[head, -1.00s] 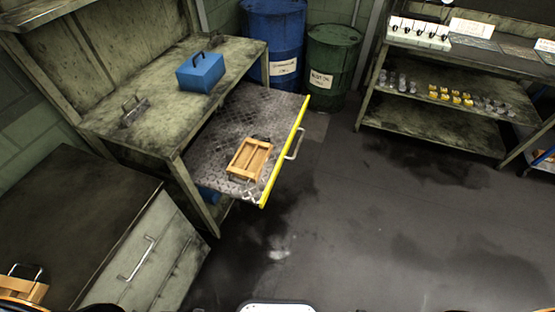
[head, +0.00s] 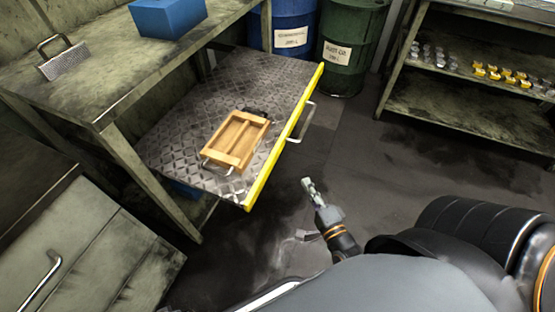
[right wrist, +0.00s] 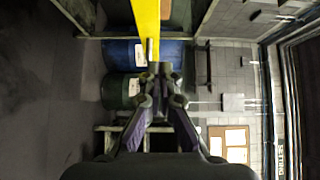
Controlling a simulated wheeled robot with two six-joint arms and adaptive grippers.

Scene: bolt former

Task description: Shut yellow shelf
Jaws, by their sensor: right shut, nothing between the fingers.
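The yellow shelf (head: 283,140) is a pulled-out metal shelf with a yellow front edge and a silver handle (head: 303,122). It sticks out from under the workbench at the left in the head view. A wooden tray (head: 237,138) with metal handles lies on it. My right gripper (head: 308,183) is shut and empty, to the right of the yellow edge and apart from it in the head view. In the right wrist view the yellow edge (right wrist: 146,25) shows at the top, beyond the shut fingertips (right wrist: 160,72). My left gripper is not in view.
Blue (head: 293,25) and green (head: 350,45) barrels stand behind the shelf. A rack (head: 470,110) with small parts is at the right. The floor in front is clear.

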